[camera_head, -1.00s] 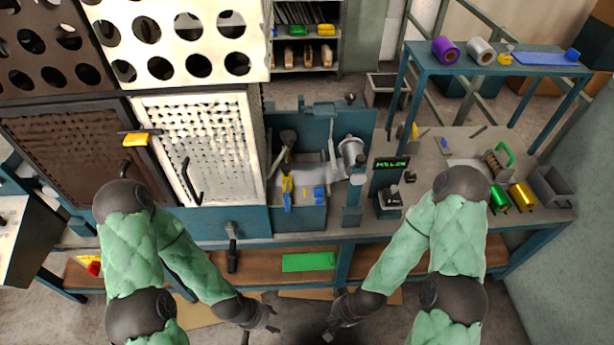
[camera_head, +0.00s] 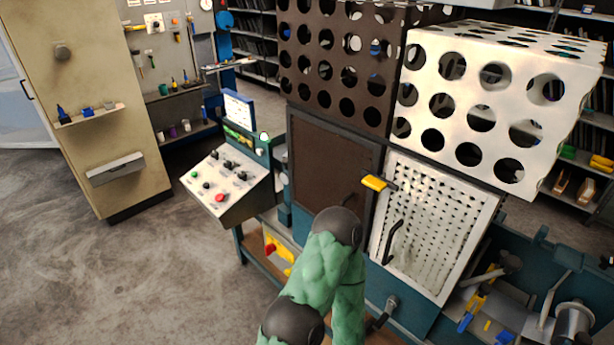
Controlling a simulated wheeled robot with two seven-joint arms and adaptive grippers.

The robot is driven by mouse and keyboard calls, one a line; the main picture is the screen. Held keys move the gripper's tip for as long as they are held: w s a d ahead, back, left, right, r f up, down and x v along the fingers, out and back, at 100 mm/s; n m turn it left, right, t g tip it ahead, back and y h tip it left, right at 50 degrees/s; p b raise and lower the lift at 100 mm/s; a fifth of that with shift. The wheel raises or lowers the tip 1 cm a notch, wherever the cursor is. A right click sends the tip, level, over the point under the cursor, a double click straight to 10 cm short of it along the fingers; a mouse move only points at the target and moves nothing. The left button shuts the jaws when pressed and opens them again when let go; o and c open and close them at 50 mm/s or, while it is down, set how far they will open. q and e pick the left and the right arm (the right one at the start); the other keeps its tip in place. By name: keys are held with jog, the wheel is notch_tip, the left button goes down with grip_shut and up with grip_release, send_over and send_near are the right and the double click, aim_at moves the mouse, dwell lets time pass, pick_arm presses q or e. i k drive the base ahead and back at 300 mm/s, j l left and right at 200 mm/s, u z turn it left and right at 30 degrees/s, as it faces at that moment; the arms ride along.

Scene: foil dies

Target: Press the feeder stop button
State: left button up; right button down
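A sloped white control console (camera_head: 236,178) stands left of the machine. It carries a large red button (camera_head: 220,197) near its lower edge, a small green button (camera_head: 195,174) at its left and several dark knobs. A yellow unit with a red part (camera_head: 278,252) sits low under the bench, right of the console. I cannot read any label that names the feeder stop button. My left arm rises from the bottom, right of the console, and touches neither it nor the yellow unit. Its gripper is out of view. My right arm and gripper are out of view.
A brown perforated panel (camera_head: 332,60) and a white perforated box (camera_head: 480,100) top the machine, with a yellow-handled piece (camera_head: 374,182) sticking out. A tan cabinet (camera_head: 95,100) and a tool pegboard (camera_head: 160,55) stand behind left. The floor (camera_head: 120,270) left of the console is clear.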

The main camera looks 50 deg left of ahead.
aim_at(220, 198)
jog(key=u, duration=2.05)
